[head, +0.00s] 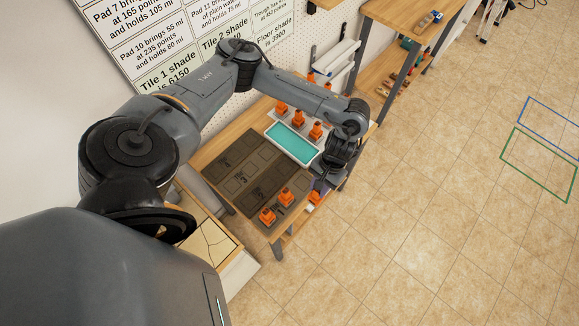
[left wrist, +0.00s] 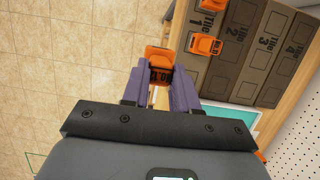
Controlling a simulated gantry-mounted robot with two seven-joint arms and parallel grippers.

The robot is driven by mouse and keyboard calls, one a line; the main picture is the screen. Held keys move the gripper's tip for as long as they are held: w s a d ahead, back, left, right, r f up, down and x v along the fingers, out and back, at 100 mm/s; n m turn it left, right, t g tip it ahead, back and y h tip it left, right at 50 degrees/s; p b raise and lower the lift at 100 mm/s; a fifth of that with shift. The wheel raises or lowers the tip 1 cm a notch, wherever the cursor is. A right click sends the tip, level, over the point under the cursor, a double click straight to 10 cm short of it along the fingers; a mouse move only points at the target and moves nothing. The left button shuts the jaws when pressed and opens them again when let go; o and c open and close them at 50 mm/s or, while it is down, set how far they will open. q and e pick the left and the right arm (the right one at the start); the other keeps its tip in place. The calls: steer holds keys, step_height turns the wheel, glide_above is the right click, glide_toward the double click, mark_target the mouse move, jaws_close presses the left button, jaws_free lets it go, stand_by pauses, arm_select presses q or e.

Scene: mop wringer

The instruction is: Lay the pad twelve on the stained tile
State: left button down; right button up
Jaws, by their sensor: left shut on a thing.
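My left gripper (left wrist: 158,88) has its two purple fingers shut on an orange pad (left wrist: 158,58), whose dark label seems to read No.12. In the head view the left gripper (head: 318,188) is at the right side of the tile board (head: 228,172), with the held pad (head: 314,198) just past the board's edge. The board is dark brown and grey, with tiles numbered 1 to 4 in the left wrist view (left wrist: 268,75). I cannot tell which tile is stained. My right gripper is out of view.
A white-rimmed tray with teal inside (head: 292,142) stands behind the board. Several orange pads, one of them here (head: 298,118), stand beyond it. A wall sign (head: 200,40) carries pad volumes and tile shades.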

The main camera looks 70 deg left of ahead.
arm_select(q)
steer(key=shift+w+d, duration=0.3)
steer(key=shift+d, duration=0.2)
steer(key=shift+w+a+r, duration=0.1)
steer(key=shift+w+a, duration=0.1)
steer(key=shift+w, duration=0.1)
steer(key=a+f+b, duration=0.4)
steer(key=a+f, duration=0.6)
steer(key=a, duration=0.2)
steer(key=shift+s+f, duration=0.15)
steer(key=shift+s, duration=0.25)
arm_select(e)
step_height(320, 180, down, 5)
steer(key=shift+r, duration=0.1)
arm_select(q)
steer(key=shift+f, duration=0.15)
steer(key=c, duration=0.9)
jaws_free()
steer(key=shift+o, duration=0.2)
